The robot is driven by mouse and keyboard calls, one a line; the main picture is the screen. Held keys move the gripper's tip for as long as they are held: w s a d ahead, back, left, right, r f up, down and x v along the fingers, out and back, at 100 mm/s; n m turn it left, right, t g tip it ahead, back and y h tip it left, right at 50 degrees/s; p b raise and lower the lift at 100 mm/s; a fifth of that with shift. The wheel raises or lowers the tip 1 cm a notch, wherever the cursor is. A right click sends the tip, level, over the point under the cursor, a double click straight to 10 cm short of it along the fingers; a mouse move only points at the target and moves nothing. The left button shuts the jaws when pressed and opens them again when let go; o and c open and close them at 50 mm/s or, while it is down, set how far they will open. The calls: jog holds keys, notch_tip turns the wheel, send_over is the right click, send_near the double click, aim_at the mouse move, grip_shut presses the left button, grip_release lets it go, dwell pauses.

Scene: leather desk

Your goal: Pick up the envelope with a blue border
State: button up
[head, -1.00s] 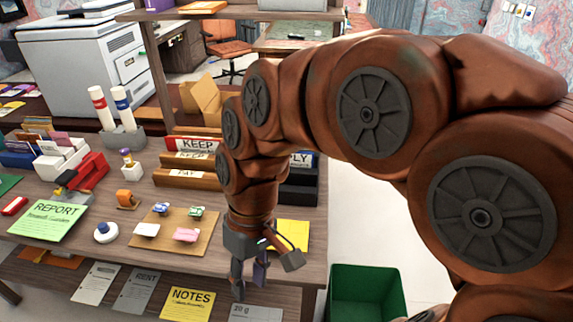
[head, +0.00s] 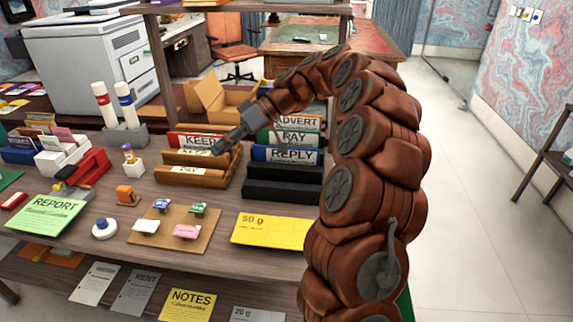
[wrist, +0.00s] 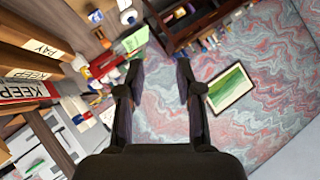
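I cannot pick out an envelope with a blue border in either view. My gripper (head: 217,150) is raised over the left trays, pointing down and to the left. In the wrist view, its two fingers (wrist: 160,75) stand apart with nothing between them. Upright cards or envelopes (head: 52,143) stand in a white holder at the far left, too small to tell their borders. The left trays are marked KEEP (head: 193,141) and PAY (head: 190,170). The right trays are marked ADVERT, PAY and REPLY (head: 290,155), and my arm partly covers that stack.
A yellow 50 g sheet (head: 270,232) lies at the desk's front right. A brown board (head: 178,243) holds several small coloured pieces. A green REPORT sheet (head: 47,212), an orange tape dispenser (head: 127,195) and a round white button (head: 105,229) are to the left. NOTES (head: 187,304) lies on the lower shelf.

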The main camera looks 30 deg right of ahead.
jog(key=w+d+f+n+t+b, duration=0.15)
jog(key=d+f, duration=0.25)
jog(key=d, duration=0.6)
jog(key=w+d+f+t+h, duration=0.1)
jog(key=w+d+f+t, duration=0.2)
jog(key=d, duration=0.7)
jog(key=d+f+t+b, duration=0.1)
jog(key=d+f+t, duration=0.1)
jog(key=d+f, duration=0.5)
jog(key=p, duration=0.2)
send_over(286, 161)
jog(key=shift+d+f, duration=0.25)
jog(key=shift+f, duration=0.1)
grip_shut()
